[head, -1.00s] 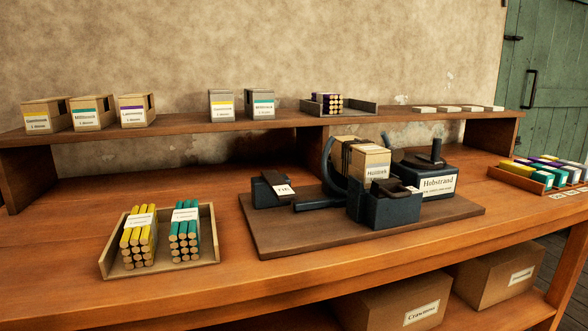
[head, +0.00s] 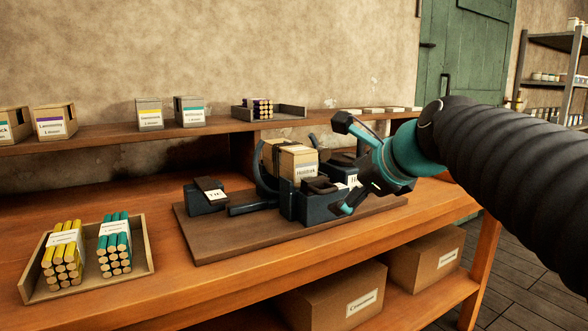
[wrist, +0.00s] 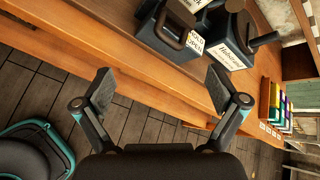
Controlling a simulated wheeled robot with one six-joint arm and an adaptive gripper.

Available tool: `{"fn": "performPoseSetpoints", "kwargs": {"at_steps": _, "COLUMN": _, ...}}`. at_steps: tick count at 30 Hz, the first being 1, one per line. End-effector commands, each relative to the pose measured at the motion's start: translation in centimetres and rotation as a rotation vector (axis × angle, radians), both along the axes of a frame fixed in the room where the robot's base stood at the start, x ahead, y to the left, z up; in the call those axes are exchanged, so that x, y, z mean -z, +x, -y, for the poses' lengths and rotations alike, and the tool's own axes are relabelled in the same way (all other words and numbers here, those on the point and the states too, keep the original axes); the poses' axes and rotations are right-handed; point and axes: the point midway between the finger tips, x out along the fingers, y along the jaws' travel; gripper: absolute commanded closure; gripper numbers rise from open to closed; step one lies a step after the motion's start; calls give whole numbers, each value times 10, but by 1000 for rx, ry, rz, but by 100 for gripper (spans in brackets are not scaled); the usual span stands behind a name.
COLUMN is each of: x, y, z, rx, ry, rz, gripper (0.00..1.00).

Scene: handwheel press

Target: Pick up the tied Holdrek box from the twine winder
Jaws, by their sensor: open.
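The Holdrek box (head: 297,162) is a tan carton with a white label and dark bands, sitting in the twine winder (head: 264,180) on a dark board. The winder has a curved dark arm at its left and a dark block in front. My gripper (head: 342,163) is open and empty, to the right of the box, its fingers spread and apart from it in the head view. It partly hides the right side of the winder and the Hobstrand unit.
A tray of yellow and teal bundles (head: 92,258) stands at the front left. Small boxes (head: 190,112) and a bundle tray (head: 268,110) stand on the raised shelf. Cartons (head: 343,300) lie under the table. The wrist view shows the Hobstrand unit (wrist: 230,45) and floor.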

Motion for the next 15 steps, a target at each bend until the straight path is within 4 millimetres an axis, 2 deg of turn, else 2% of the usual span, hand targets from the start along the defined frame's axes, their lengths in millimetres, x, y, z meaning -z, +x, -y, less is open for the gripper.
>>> {"fn": "performPoseSetpoints", "kwargs": {"at_steps": 1, "x": -14, "y": 14, "z": -6, "rx": 48, "ry": 101, "rz": -21, "gripper": 4}}
{"fn": "performPoseSetpoints", "kwargs": {"at_steps": 6, "x": -53, "y": 45, "z": -21, "rx": 186, "ry": 425, "rz": -108, "gripper": 4}}
{"fn": "performPoseSetpoints", "kwargs": {"at_steps": 10, "x": -71, "y": 58, "z": -28, "rx": 242, "ry": 575, "rz": -155, "gripper": 4}}
{"fn": "performPoseSetpoints", "kwargs": {"at_steps": 15, "x": -77, "y": 69, "z": -34, "rx": 269, "ry": 650, "rz": -183, "gripper": 4}}
